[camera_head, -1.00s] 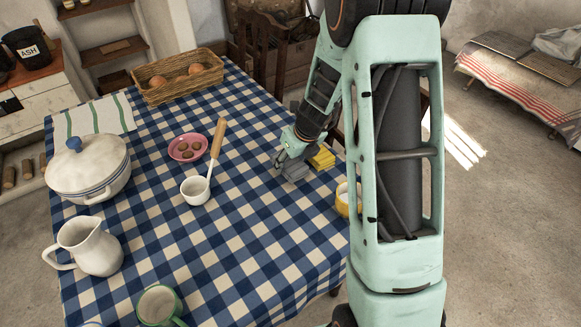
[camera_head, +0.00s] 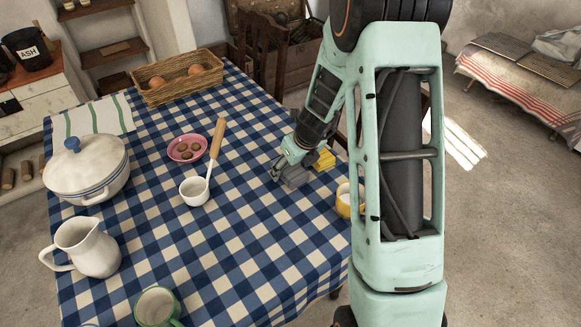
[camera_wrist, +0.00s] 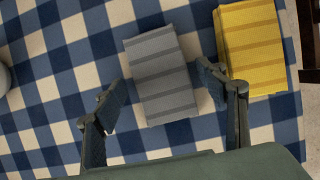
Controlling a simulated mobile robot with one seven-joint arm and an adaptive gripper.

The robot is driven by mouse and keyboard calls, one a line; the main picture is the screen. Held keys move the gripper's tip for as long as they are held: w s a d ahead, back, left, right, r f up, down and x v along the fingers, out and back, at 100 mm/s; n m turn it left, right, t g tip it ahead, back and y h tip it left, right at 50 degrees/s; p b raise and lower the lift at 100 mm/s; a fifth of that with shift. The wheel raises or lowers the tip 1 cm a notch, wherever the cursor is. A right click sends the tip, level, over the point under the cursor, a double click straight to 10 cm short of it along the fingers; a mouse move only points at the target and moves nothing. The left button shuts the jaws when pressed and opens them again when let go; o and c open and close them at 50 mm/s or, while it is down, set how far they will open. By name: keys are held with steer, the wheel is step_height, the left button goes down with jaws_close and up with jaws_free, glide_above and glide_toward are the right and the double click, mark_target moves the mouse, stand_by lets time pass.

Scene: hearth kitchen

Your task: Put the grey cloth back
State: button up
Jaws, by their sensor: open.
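The grey cloth (camera_wrist: 162,75) is a folded striped block lying on the checked tablecloth. In the wrist view it lies ahead of and partly between the fingers of my gripper (camera_wrist: 165,95), which is open, with the right finger close to the cloth's right edge and the left finger apart from it. In the head view the grey cloth (camera_head: 296,177) is partly hidden under my gripper (camera_head: 280,174). A folded yellow cloth (camera_wrist: 252,48) lies just right of the grey one, with a narrow gap between them. It also shows in the head view (camera_head: 324,160).
A yellow mug (camera_head: 345,202) stands near the table's right edge, beside my arm. A white ladle (camera_head: 195,189) and a pink bowl (camera_head: 187,149) are to the left. A wicker basket (camera_head: 178,84) stands at the back.

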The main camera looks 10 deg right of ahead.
steer(key=p+v, duration=0.3)
steer(key=v, duration=0.9)
steer(key=shift+r, duration=0.15)
